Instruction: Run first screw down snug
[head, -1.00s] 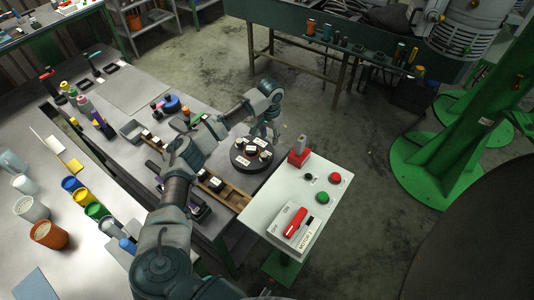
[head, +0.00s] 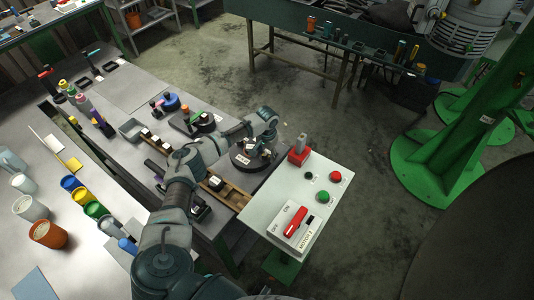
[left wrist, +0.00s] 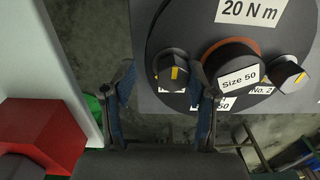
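My left gripper (head: 262,146) is over the dark round station (head: 243,166) beside the white panel; in the head view its fingers are small and partly hidden. In the left wrist view the gripper (left wrist: 163,82) is open, with a small black knob (left wrist: 173,73) with a yellow mark between its fingertips and gaps on both sides. A larger "Size 50" knob (left wrist: 229,62) is just right of the right finger. A knob (left wrist: 289,74) by the "No. 2" label is farther right. A "20 N m" label (left wrist: 250,11) lies above. I cannot make out a screw. My right gripper is not in view.
The white panel (head: 262,225) with a red switch and red and green buttons stands near the station. A wooden rack (head: 232,195) lies on its left. A red block (left wrist: 45,130) shows at the wrist view's left.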

